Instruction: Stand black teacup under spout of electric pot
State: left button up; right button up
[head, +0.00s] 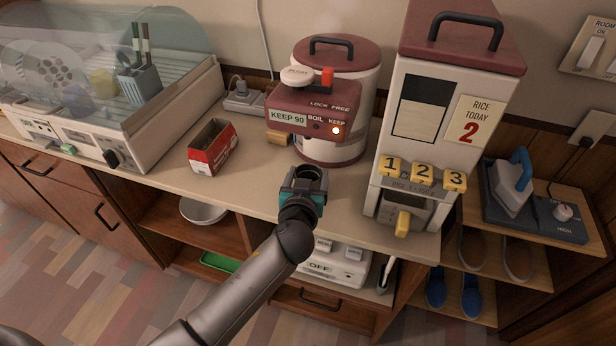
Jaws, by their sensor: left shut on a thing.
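The electric pot (345,75) stands on the counter, white with a dark red lid and a dark red front panel with an orange light. The panel juts out to the left, and a tan piece shows under it; I cannot tell whether this is the spout. My left gripper (303,188) is in front of the pot, near the counter's front edge. It is shut on a small dark thing with a round opening, which looks like the black teacup (311,173). The gripper hides much of it. My right gripper is not in view.
A red open box (212,147) stands left of the pot. A rice dispenser (435,110) with numbered yellow buttons stands close on the right. The dish dryer (110,80) with its clear cover fills the left. Bare counter (255,170) lies between the box and my gripper.

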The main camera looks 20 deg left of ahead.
pick_arm(q)
jog(key=o, duration=1.6)
jog(key=shift+f, duration=0.1)
jog(key=shift+c, duration=0.2)
jog(key=shift+s, duration=0.25)
jog(key=p+v, duration=0.1)
jog(key=v, duration=1)
jog(key=shift+s+r, duration=0.25)
jog(key=shift+r, duration=0.05)
jog(key=shift+d+f, duration=0.1)
